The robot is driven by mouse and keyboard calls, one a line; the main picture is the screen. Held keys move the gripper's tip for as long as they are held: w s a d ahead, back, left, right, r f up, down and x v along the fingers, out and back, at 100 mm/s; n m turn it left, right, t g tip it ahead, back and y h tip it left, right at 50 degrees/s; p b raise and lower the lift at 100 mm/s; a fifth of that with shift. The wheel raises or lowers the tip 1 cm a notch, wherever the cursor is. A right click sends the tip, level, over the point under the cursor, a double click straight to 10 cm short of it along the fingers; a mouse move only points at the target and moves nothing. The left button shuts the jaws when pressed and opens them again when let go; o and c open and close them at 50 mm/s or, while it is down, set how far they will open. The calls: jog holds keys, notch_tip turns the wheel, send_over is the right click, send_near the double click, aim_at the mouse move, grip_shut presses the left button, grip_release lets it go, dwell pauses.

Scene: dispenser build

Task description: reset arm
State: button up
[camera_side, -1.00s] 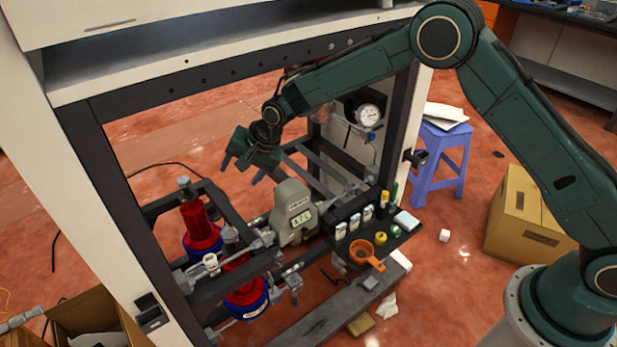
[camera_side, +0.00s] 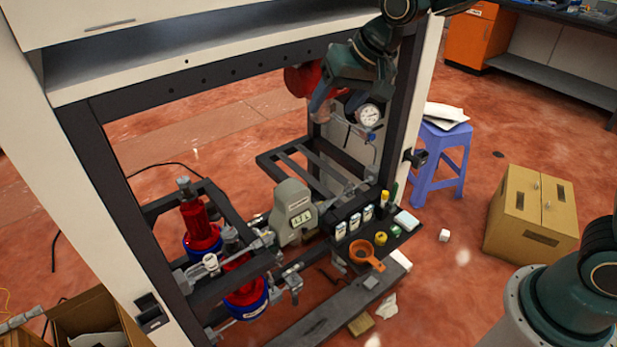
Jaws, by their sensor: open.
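My gripper (camera_side: 343,92) is dark teal and hangs at the top of the frame opening, just left of a round white gauge (camera_side: 369,115). Its jaws are open and I see nothing between them, though the fingertips are hard to separate from the parts behind. The grey dispenser unit (camera_side: 293,212) with a small greenish display stands on the lower rails, well below and left of my gripper. Two red bottles with blue bases, one at the back (camera_side: 200,230) and one in front (camera_side: 245,285), sit in the left rack.
The dark frame post (camera_side: 408,110) is close to the right of my gripper. A purple stool (camera_side: 440,165) and cardboard box (camera_side: 530,220) stand at right.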

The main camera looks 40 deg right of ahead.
jog(key=s+d+r+n, duration=0.1)
jog(key=s+d, duration=0.2)
jog(key=s, duration=0.6)
jog(key=s+d+n+h, duration=0.1)
jog(key=s+d, duration=0.2)
jog(key=s, duration=0.6)
jog(key=s+d+r+n, duration=0.1)
jog(key=s+d, duration=0.2)
jog(key=s, duration=0.6)
jog(key=shift+s+d+r+h, duration=0.3)
jog(key=shift+s+d, duration=0.05)
jog(key=shift+c, duration=0.2)
